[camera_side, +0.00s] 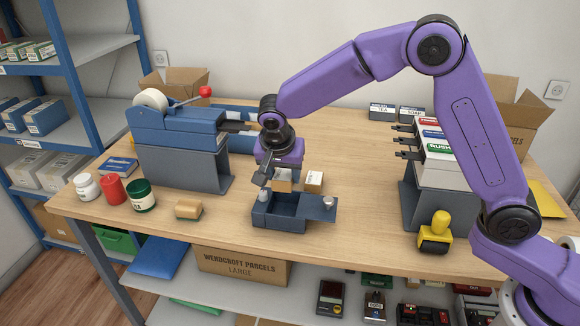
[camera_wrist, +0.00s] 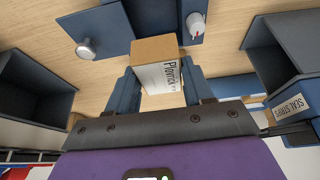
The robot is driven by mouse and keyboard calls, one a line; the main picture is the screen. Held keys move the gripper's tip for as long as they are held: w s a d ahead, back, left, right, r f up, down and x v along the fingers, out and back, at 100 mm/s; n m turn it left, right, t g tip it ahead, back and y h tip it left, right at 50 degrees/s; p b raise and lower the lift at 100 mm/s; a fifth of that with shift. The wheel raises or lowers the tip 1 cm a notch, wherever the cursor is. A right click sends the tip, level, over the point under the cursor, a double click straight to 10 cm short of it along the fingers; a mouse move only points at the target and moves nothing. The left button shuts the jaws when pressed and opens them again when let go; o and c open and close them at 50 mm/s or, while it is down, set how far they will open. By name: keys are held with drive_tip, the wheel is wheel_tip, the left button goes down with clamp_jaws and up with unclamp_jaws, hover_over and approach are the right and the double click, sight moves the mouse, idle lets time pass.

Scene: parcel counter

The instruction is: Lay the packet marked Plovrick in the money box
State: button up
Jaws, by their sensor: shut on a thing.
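My gripper (camera_side: 281,176) is shut on a small tan packet (camera_side: 283,186). In the wrist view this packet (camera_wrist: 160,65) has a white label reading Plovrick and sits between the two blue fingers (camera_wrist: 160,82). The blue money box (camera_side: 278,224) stands open on the counter, just below and in front of the packet. Its flat lid panel (camera_side: 320,214) with a round silver knob extends to the right. The box also shows at the top of the wrist view (camera_wrist: 178,18), partly hidden by the packet. The packet appears held above the counter, but its exact height is unclear.
A tan block (camera_side: 188,209) lies left of the box. A white peg (camera_wrist: 196,24) with a red mark stands at the box's edge.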

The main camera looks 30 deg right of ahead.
sight(284, 190)
drive_tip(key=shift+f, duration=3.05)
drive_tip(key=shift+c, duration=0.8)
drive_tip(key=o, duration=1.3)
drive_tip(key=v, duration=1.7)
drive_tip(key=shift+r, duration=0.2)
drive_tip(key=shift+s, duration=0.2)
